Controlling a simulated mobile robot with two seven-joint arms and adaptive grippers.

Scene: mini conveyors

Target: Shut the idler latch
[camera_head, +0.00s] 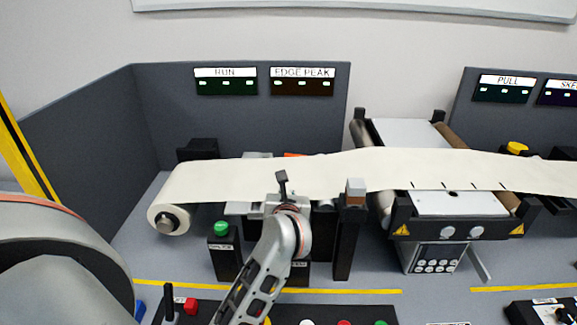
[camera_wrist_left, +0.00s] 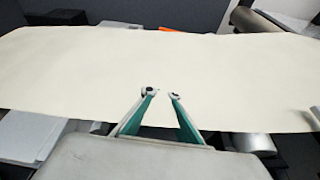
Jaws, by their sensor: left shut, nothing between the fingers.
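I cannot tell for certain which part is the idler latch. A metal roller end (camera_wrist_left: 255,143) shows below the web at the right. My right gripper is not in view.
The web runs from a roll (camera_head: 167,220) at left to a machine (camera_head: 432,205) with warning triangles at right. A green button box (camera_head: 223,250) stands close left of my arm. Grey panels (camera_head: 225,125) close off the back. Front controls (camera_head: 185,305) lie below the yellow line.

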